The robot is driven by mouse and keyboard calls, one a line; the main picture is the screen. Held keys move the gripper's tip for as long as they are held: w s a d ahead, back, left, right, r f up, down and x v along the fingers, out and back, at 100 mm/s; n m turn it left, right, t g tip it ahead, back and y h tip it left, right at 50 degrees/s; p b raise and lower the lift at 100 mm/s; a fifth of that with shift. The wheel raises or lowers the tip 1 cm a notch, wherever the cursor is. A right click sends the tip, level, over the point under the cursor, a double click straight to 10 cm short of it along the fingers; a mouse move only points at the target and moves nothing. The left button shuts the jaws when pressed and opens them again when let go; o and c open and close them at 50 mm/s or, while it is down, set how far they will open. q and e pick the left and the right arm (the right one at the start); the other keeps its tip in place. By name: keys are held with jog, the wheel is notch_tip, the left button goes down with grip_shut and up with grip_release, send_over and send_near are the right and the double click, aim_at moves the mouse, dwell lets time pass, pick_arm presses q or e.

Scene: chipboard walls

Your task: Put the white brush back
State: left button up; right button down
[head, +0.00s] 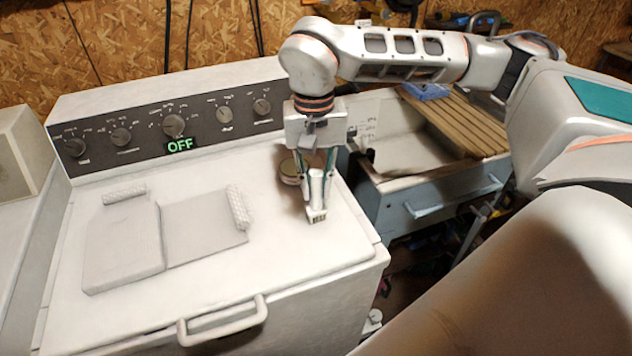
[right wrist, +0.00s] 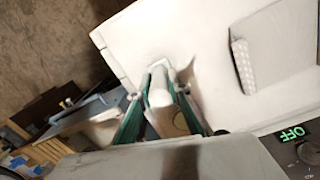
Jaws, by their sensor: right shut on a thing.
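The white brush (head: 317,191) is upright on or just above the white washer top, toward its right side; contact is unclear. Its dark-marked end points down. My right gripper (head: 315,176) reaches down from above and is shut on the brush, with a finger on either side. In the right wrist view, the brush (right wrist: 159,92) lies between the two green-sided fingers of the gripper (right wrist: 160,100). My left gripper is not in view.
A small round tin (head: 288,171) stands close behind-left of the gripper. Pale folded pads (head: 200,228) with textured rolls lie on the washer top (head: 285,250). The control panel (head: 172,125) reads OFF. A sink (head: 410,155) with wooden slats (head: 465,125) stands right.

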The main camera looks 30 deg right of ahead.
jog(key=shift+f, duration=0.25)
jog(key=c, duration=1.8)
grip_release()
jog(key=shift+r, duration=0.1)
jog(key=r, duration=1.2)
jog(key=shift+w, duration=0.25)
